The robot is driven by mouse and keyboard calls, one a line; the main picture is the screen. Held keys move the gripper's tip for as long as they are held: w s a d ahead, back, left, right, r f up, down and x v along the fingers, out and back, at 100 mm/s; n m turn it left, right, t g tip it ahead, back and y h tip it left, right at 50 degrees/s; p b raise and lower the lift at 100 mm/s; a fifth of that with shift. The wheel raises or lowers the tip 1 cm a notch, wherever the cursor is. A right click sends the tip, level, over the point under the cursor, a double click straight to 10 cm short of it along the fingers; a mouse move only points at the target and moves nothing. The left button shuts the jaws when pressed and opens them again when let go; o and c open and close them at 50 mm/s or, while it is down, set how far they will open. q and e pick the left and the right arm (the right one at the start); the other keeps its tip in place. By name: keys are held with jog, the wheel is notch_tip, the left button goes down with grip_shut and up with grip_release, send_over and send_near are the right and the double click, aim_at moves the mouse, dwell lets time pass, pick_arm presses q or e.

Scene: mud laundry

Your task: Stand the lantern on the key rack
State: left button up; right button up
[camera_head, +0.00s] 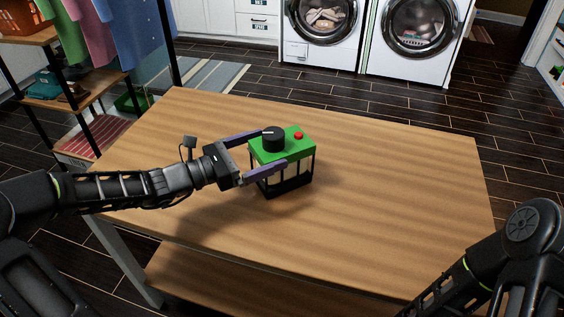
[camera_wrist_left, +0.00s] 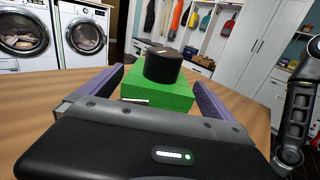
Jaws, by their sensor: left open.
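The lantern (camera_head: 284,151) has a green top, a black knob, a red button and a dark cage-like body with pale panels. It stands upright on the wooden table, near the middle in the head view. My left gripper (camera_head: 274,148) is open, with its two purple fingers on either side of the green top. In the left wrist view, the lantern's green top (camera_wrist_left: 158,92) and black knob lie between the fingers; I cannot tell whether they touch it. I cannot make out a key rack in either view. My right gripper is outside both views.
The wooden table (camera_head: 400,190) is otherwise bare, with free room to the right of the lantern. A clothes rack with shelves (camera_head: 75,95) stands beyond its left end. Two washing machines (camera_head: 418,35) stand at the back. My right arm shows at the lower right.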

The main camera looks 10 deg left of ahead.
aim_at(283, 145)
pick_arm(q)
jog(key=b+x, duration=0.1)
jog(key=x, duration=0.4)
jog(key=shift+f, duration=0.15)
jog(key=shift+c, duration=0.6)
jog(key=c, duration=1.8)
jog(key=shift+c, duration=0.2)
notch_tip(283, 145, up, 10)
jog(key=shift+r+p, duration=0.15)
jog(key=shift+p, duration=1)
